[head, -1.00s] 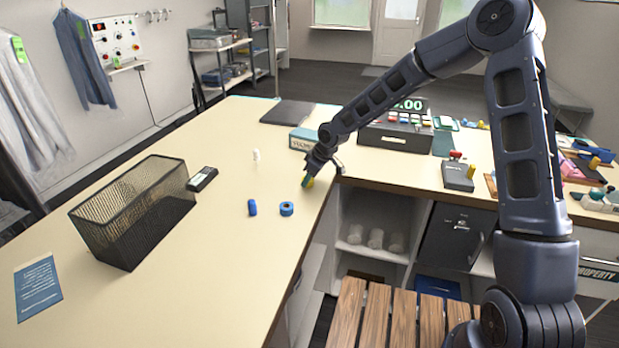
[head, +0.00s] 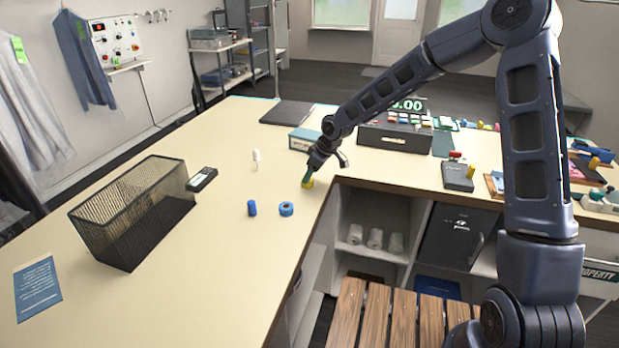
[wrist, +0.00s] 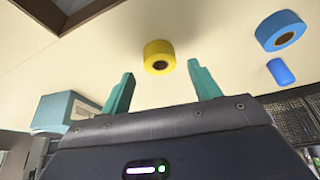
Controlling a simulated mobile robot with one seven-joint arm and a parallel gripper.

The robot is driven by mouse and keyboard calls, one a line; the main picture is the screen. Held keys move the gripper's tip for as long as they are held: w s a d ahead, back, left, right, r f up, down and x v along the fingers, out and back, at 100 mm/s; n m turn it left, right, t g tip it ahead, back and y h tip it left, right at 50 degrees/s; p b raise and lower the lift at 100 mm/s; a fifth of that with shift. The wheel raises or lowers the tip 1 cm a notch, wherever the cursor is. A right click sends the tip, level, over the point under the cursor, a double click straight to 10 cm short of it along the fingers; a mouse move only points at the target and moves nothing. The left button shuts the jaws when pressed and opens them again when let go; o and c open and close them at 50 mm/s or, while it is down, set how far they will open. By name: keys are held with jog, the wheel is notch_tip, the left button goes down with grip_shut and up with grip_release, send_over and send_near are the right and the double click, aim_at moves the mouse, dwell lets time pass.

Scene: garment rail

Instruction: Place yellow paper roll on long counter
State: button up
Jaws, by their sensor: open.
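The yellow paper roll (head: 308,184) rests on the cream long counter (head: 215,245), near its inner front edge. In the wrist view the yellow roll (wrist: 157,56) sits just beyond my fingertips, lined up with the gap between them, and its dark core shows. My gripper (wrist: 161,80) is open, with teal fingers spread and nothing between them. In the head view my gripper (head: 307,175) is right above the roll, and its fingers are partly hidden by the wrist.
A blue tape roll (head: 286,209) and a small blue cylinder (head: 252,208) stand to the left. A black mesh basket (head: 125,222), a dark device (head: 202,180) and a white bottle (head: 256,155) are further left. A teal box (head: 304,140) stands behind my gripper.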

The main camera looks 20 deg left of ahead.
jog(key=v, duration=0.9)
jog(key=s+d+r+m+t+h, duration=0.15)
jog(key=d+r+m, duration=0.3)
jog(key=d, duration=0.95)
jog(key=d+r+m+t+h, duration=0.1)
jog(key=d+r+m+h, duration=0.35)
jog(key=d, duration=1.05)
jog(key=s+d+r+m, duration=0.3)
jog(key=s+d, duration=0.6)
jog(key=d, duration=0.1)
jog(key=s+d+r+m+t+y, duration=0.1)
jog(key=s+d+r+m, duration=0.2)
jog(key=s+d, duration=0.7)
jog(key=shift+d+r+m, duration=0.25)
jog(key=shift+d+m, duration=0.35)
